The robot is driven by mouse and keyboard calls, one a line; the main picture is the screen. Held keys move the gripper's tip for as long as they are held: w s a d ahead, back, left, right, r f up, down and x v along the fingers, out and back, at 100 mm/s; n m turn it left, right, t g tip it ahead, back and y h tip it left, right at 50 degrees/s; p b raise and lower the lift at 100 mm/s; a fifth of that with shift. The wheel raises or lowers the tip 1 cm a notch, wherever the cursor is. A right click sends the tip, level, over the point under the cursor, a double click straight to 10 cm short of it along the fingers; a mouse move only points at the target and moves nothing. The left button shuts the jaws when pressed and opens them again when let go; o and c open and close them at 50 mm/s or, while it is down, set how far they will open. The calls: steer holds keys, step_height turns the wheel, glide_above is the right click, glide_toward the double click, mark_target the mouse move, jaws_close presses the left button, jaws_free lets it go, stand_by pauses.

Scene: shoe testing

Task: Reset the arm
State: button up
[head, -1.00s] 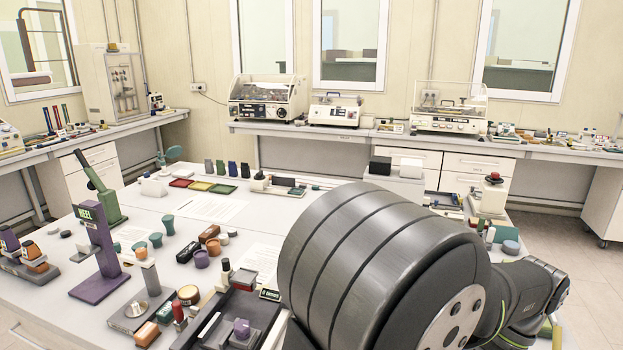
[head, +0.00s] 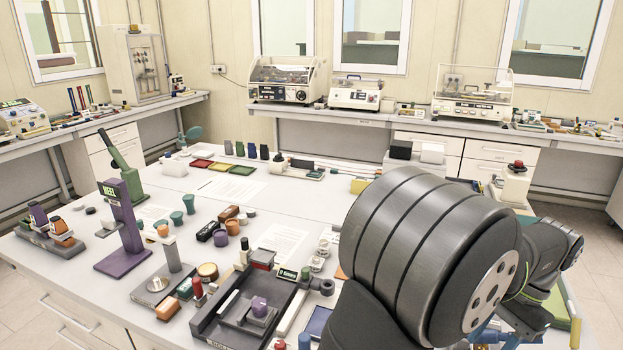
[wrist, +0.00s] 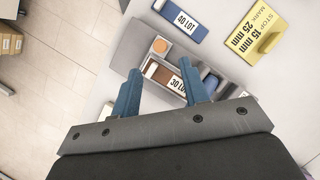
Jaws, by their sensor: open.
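My arm's large dark grey joint (head: 435,250) fills the lower right of the head view and covers part of the table behind it. My gripper (wrist: 160,92) shows in the wrist view with its two blue fingers apart and nothing between them. Beyond the fingertips is a grey holder (wrist: 140,45) with a brown block labelled "30 LOT" (wrist: 165,75) in it. A blue block labelled "40 LOT" (wrist: 180,20) and a yellow "15 mm / 25 mm" plate (wrist: 258,40) lie near it.
The white table (head: 260,205) carries a purple stand (head: 122,225), a green press (head: 122,165), a black tray (head: 245,310) and several small blocks and cups. Machines stand on the back bench (head: 350,116). Bare tabletop shows around the paper sheets in the middle.

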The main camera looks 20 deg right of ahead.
step_height(320, 180, up, 9)
steer(key=d+n+h, duration=0.2)
steer(key=n+h, duration=0.2)
steer(key=n, duration=0.4)
steer(key=shift+d+n, duration=0.2)
steer(key=shift+n, duration=0.1)
steer(key=shift+w, duration=0.1)
steer(key=c, duration=0.3)
steer(key=w+f+g, duration=0.1)
steer(key=f, duration=0.1)
steer(key=w+a+f+n+g+y, duration=0.1)
steer(key=w+f, duration=0.1)
steer(key=w+f+n+g+y, duration=0.1)
steer(key=w+f, duration=0.1)
steer(key=shift+w+a+f, duration=0.15)
steer(key=shift+a+f, duration=0.2)
steer(key=shift+a, duration=0.05)
jaws_close()
steer(key=x, duration=1)
steer(key=shift+r, duration=0.1)
